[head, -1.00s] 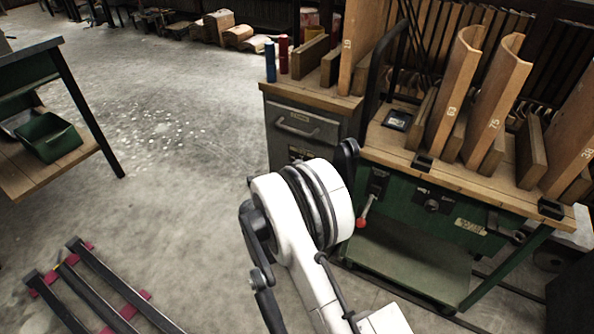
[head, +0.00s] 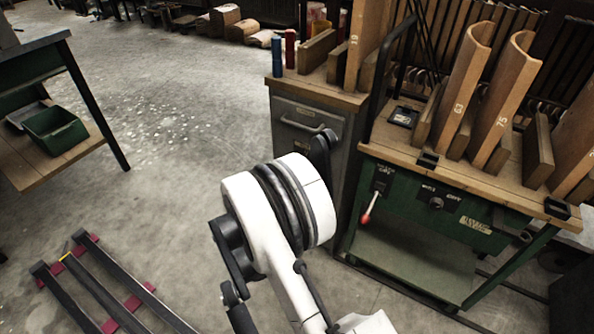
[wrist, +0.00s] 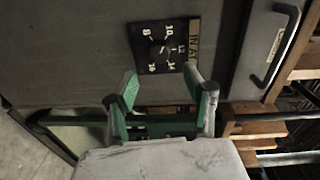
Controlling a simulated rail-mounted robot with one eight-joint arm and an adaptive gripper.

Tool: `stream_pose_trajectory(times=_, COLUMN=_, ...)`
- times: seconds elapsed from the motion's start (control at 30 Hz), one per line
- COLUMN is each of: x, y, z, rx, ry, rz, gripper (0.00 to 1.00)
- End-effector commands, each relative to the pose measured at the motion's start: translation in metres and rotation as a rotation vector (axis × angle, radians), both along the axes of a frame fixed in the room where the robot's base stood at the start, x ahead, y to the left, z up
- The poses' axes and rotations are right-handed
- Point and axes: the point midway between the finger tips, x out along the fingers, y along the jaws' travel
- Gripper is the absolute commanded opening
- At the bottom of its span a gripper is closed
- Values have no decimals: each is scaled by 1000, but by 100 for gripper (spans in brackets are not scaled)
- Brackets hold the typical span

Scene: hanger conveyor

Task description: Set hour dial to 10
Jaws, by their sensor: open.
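The hour dial (wrist: 160,47) shows in the wrist view as a small dark square plate with a round knob and the numbers 8, 10, 12, 14 and 16 around it. It sits on the grey cabinet front (wrist: 85,50). Which number the knob points to is too small to tell. My gripper (wrist: 167,88) is open and empty, with its two fingers spread just below the dial in the picture, apart from the knob. In the head view my arm hides the dial; the grey cabinet (head: 303,112) shows behind it.
A cabinet handle (wrist: 275,45) sticks out right of the dial in the wrist view. In the head view a green workbench (head: 425,200) with a red-tipped lever (head: 368,210) stands right of the cabinet. A low rack (head: 100,285) lies at lower left. Open floor (head: 160,170) lies between.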

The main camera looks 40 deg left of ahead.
Motion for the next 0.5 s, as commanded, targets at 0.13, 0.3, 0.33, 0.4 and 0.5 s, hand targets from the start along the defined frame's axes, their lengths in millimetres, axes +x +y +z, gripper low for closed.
stream_pose_trajectory(times=0.13, x=-24, y=-2, z=1, rx=0, ry=0, rz=2, gripper=47)
stream_pose_trajectory(times=0.3, x=-38, y=-3, z=2, rx=0, ry=0, rz=1, gripper=47)
stream_pose_trajectory(times=0.33, x=-39, y=-3, z=2, rx=0, ry=0, rz=1, gripper=47)
stream_pose_trajectory(times=0.4, x=-41, y=-4, z=2, rx=0, ry=0, rz=0, gripper=47)
stream_pose_trajectory(times=0.5, x=-42, y=-4, z=2, rx=0, ry=0, rz=0, gripper=47)
